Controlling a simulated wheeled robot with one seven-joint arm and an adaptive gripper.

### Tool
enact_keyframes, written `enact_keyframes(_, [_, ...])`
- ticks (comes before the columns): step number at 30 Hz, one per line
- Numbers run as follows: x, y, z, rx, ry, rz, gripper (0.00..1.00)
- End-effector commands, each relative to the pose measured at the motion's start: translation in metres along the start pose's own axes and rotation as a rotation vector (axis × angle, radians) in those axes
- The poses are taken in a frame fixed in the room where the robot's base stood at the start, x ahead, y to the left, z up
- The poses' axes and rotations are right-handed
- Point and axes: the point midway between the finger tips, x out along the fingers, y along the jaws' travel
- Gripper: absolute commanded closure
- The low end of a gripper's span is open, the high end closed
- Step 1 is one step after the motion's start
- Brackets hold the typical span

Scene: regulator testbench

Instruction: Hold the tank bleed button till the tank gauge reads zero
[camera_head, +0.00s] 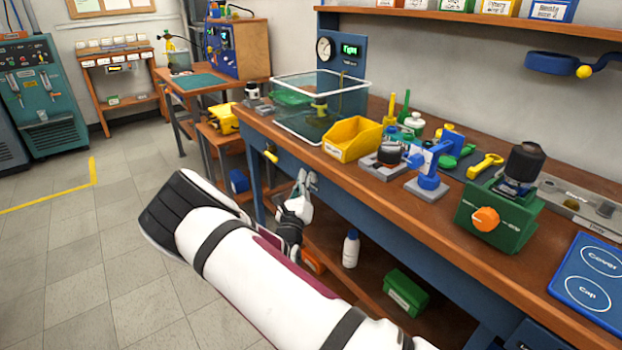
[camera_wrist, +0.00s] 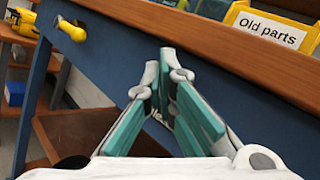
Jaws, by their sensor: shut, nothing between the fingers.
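My gripper (camera_head: 304,180) is at the bench's front edge, below the tabletop, with its fingers shut and empty. In the wrist view my gripper (camera_wrist: 168,58) points toward the bench's blue front rail, its fingertips close together. No button marked as the tank bleed shows clearly in either view. A round white dial gauge (camera_head: 324,48) is on the blue panel at the back of the bench, too small to read. I cannot tell whether it is the tank gauge. A clear, open-topped tank (camera_head: 350,97) stands in front of that panel.
A yellow handle (camera_head: 271,156) sticks out from the bench front, left of my gripper; it also shows in the wrist view (camera_wrist: 72,30). A yellow bin (camera_head: 352,138) marked "Old parts", a green regulator block (camera_head: 485,222) and several fixtures crowd the benchtop. Floor at left is free.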

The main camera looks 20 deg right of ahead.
Motion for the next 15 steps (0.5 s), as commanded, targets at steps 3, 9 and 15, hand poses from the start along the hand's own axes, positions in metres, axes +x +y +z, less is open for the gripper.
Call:
enact_keyframes(3, [0.0011,-0.0008,-0.0007,0.0,0.0,0.0,1.0])
enact_keyframes(9, [0.0026,-0.0019,-0.0018,0.0,0.0,0.0,1.0])
enact_keyframes(15, [0.0041,-0.003,-0.003,-0.001,0.0,0.0,1.0])
